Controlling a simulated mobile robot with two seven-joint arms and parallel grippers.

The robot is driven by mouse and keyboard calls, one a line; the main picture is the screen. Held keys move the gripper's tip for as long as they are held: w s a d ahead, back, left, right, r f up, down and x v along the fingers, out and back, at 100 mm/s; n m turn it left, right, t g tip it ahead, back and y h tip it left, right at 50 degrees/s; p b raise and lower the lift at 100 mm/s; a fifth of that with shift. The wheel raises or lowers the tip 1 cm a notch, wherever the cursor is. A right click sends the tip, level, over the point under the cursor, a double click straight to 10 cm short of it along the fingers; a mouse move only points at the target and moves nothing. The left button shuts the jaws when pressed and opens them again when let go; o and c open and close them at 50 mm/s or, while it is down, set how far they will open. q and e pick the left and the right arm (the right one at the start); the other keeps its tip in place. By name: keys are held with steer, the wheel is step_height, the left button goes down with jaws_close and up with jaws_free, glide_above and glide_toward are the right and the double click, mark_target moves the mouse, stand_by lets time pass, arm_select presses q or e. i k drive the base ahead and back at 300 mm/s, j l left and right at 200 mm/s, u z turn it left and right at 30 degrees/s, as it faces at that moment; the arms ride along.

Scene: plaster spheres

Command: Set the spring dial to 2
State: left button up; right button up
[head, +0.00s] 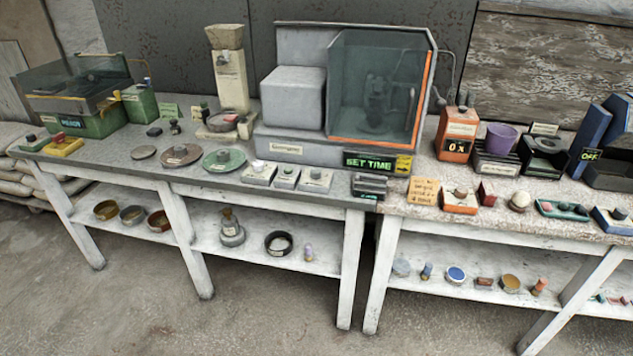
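I cannot read a label that marks the spring dial. Several knobbed units could be it. Neither of my grippers is in view.
Behind the pale boxes stands a grey machine with a glass hood (377,85) and a lit "SET TIME" display (370,162). Shelves below hold tins and rings. The floor in front is clear.

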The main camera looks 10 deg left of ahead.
mark_target(315, 173)
steer(key=i+l+u, duration=0.1)
steer(key=i+u, duration=0.25)
steer(key=i+l+u, duration=0.2)
steer(key=u, duration=0.15)
steer(key=i, duration=0.1)
